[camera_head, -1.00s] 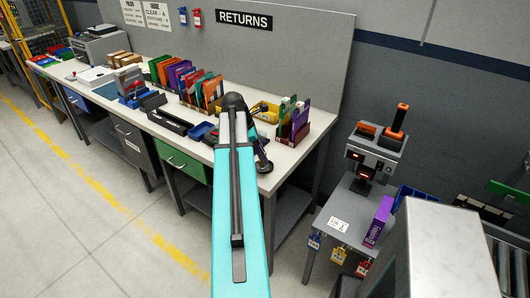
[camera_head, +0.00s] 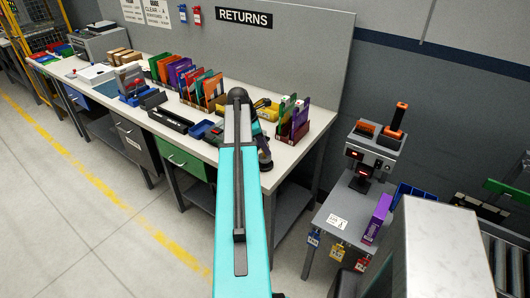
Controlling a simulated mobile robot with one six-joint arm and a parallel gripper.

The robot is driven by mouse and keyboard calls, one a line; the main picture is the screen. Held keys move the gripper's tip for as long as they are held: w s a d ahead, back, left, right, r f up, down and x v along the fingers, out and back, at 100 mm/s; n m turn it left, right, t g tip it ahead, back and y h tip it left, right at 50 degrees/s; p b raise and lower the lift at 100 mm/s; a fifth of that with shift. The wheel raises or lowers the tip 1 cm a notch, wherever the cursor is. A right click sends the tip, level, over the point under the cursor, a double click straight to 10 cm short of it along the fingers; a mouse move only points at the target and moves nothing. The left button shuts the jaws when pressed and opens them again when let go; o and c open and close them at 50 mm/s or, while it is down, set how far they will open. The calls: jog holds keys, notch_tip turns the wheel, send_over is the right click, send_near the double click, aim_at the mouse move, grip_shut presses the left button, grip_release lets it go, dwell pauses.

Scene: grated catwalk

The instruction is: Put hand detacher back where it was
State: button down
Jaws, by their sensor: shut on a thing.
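My turquoise arm reaches up from the bottom over the workbench (camera_head: 187,143) and bends down at a dark elbow. My gripper (camera_head: 264,157) is only partly seen, as dark parts low over the bench's near right end, just right of the arm. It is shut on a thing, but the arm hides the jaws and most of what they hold. I cannot make out the hand detacher for certain. A small dark and red item (camera_head: 213,133) shows just left of the arm, by a blue bin; its shape is unclear.
Colourful upright cases (camera_head: 292,118) in a holder stand close right of my gripper. A black tray (camera_head: 172,121) and more racked cases lie left. A grey device with orange-topped pieces (camera_head: 371,151) stands on a small side table (camera_head: 345,204). The floor at left is clear.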

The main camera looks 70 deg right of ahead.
jog(key=shift+f+p, duration=0.7)
jog(key=shift+f, duration=0.85)
jog(key=shift+f, duration=0.15)
jog(key=c, duration=1.5)
grip_release()
jog(key=shift+r, duration=0.2)
jog(key=shift+b+v, duration=1.55)
jog(key=shift+v, duration=4.4)
jog(key=shift+a+f, duration=0.1)
jog(key=shift+a, duration=0.05)
